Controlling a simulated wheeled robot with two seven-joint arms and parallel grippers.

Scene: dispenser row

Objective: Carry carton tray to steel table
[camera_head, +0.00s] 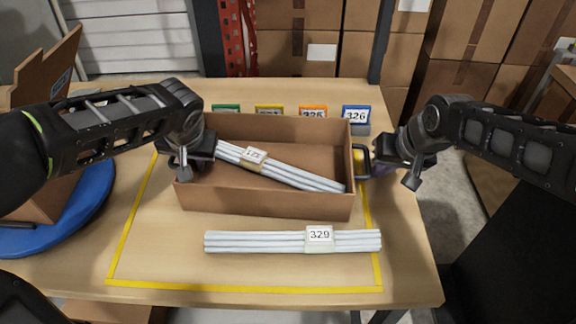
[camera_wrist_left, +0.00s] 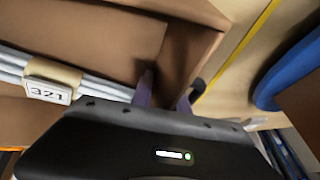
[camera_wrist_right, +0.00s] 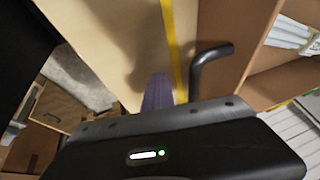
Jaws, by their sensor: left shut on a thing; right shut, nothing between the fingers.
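The carton tray (camera_head: 265,200) is an open brown box with dark end handles on the wooden table. A strapped bundle of white tubes (camera_head: 300,177) lies tilted inside it; its tag reads 321 in the left wrist view (camera_wrist_left: 48,91). My left gripper (camera_head: 184,165) is shut on the tray's left end; the exact grip is partly hidden. My right gripper (camera_head: 372,172) is shut and empty beside the tray's right handle (camera_wrist_right: 208,62). Its fingers (camera_wrist_right: 158,92) are together, outside the handle. I cannot make out a steel table.
Another tube bundle tagged 329 (camera_head: 290,241) lies in front of the tray, inside yellow tape lines (camera_head: 240,288). Coloured number cards (camera_head: 356,114) stand behind the tray. A blue round base (camera_head: 70,225) is at the left. Stacked cartons (camera_head: 300,55) stand behind the wooden table (camera_head: 410,285).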

